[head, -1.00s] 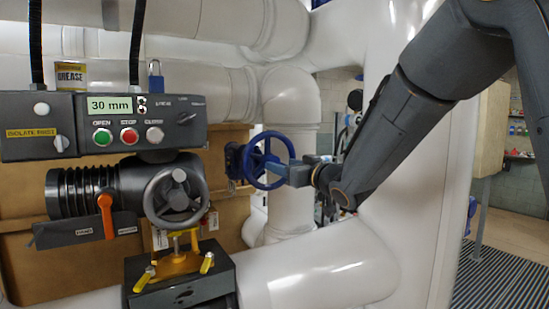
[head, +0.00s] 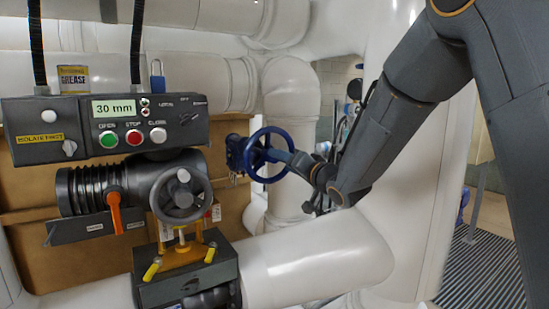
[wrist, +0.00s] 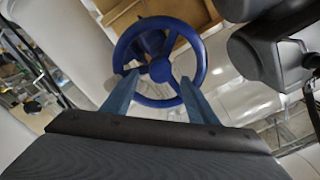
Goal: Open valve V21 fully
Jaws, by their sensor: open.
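A blue handwheel (head: 268,132) stands on a blue valve body (head: 235,152) to the right of a grey motor actuator. No V21 tag is readable. My gripper (head: 291,157) is at the right side of this wheel. In the wrist view the wheel (wrist: 123,45) faces me, and my gripper (wrist: 159,77) is open with its two blue-grey fingers reaching towards the lower rim, left and right of the hub. I cannot tell whether the fingertips touch the rim. The actuator's control box (head: 185,118) has a display reading 30 mm. Its grey handwheel (head: 204,181) is below.
Green OPEN (head: 109,139), red STOP (head: 134,137) and white CLOSE (head: 158,135) buttons sit on the box. A yellow "ISOLATE FIRST" label (head: 40,138) and an orange lever (head: 115,214) are left. A large white pipe (head: 320,262) runs below my arm. Striped floor (head: 480,270) lies right.

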